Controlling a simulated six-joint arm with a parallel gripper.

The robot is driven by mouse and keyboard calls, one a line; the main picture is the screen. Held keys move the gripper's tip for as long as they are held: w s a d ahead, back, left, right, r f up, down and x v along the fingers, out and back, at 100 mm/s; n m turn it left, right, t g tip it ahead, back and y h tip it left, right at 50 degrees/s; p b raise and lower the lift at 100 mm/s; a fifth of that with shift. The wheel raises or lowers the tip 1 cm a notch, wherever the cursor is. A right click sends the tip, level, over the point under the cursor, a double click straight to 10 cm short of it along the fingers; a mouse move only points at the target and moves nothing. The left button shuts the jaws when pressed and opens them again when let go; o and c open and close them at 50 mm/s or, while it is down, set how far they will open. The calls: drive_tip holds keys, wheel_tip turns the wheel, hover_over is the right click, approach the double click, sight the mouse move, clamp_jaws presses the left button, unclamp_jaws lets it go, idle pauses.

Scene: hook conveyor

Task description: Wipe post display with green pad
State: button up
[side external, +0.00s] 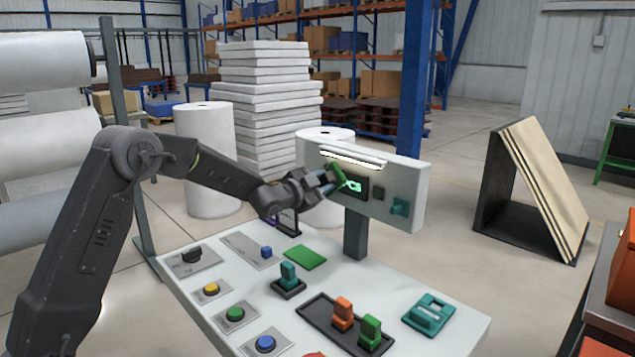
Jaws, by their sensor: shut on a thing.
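The post display (355,187) is a small dark screen with lit green characters, set in the white panel (408,170) on a grey post. My gripper (327,187) is at the left end of the display, shut on a green pad (338,177). The pad is tilted and covers the left part of the screen. I cannot tell whether the pad touches the screen.
The white table (440,323) below carries yellow, green and blue buttons, a flat green square (305,257), a teal lever (288,277), a dark tray (318,312) with orange and green pieces, and a teal block (429,313). The grey post (355,238) rises from the table.

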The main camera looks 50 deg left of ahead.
drive_tip(key=shift+d, duration=1.15)
drive_tip(key=shift+w+a+r, duration=0.1)
drive_tip(key=shift+a, duration=1)
drive_tip(key=shift+w+a, duration=0.1)
drive_tip(key=shift+a, duration=0.95)
drive_tip(key=shift+c, duration=0.5)
drive_tip(key=s, duration=0.6)
drive_tip(key=shift+d, duration=0.1)
drive_tip(key=s, duration=0.3)
